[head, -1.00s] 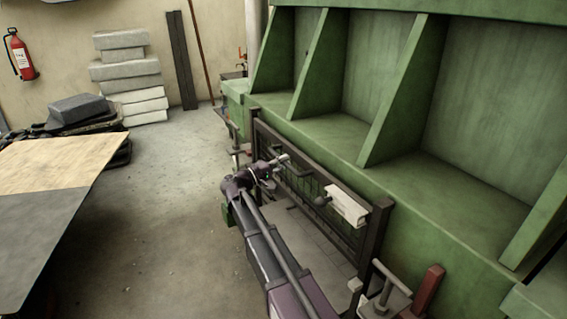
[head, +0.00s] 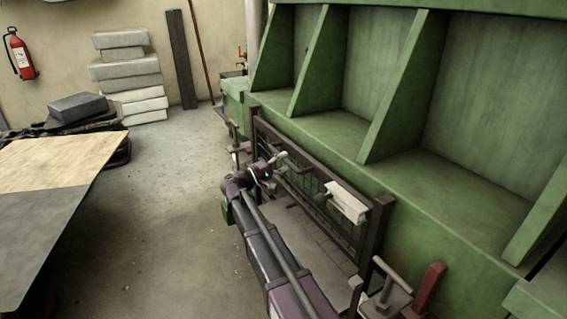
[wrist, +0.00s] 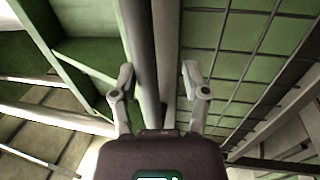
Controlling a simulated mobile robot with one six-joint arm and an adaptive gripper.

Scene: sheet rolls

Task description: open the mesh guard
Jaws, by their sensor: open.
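The mesh guard (head: 302,183) is a dark-framed wire panel standing along the front of the green machine. Its mesh also fills the right side of the wrist view (wrist: 262,40). A pale block (head: 347,203) sits at the guard's near upper end, with a dark rounded knob (head: 320,199) beside it. My gripper (head: 281,159) is at the guard's upper edge, toward its far half. In the wrist view my gripper (wrist: 158,82) is open, its two fingers apart on either side of a dark bar and a paler bar. I cannot tell whether either finger touches them.
The green machine (head: 440,190) with deep bays rises behind the guard. A grey clamp-like tool (head: 385,290) and a red upright piece (head: 428,288) stand at the near end. A table (head: 45,200) is at left. The concrete floor (head: 165,215) between is clear.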

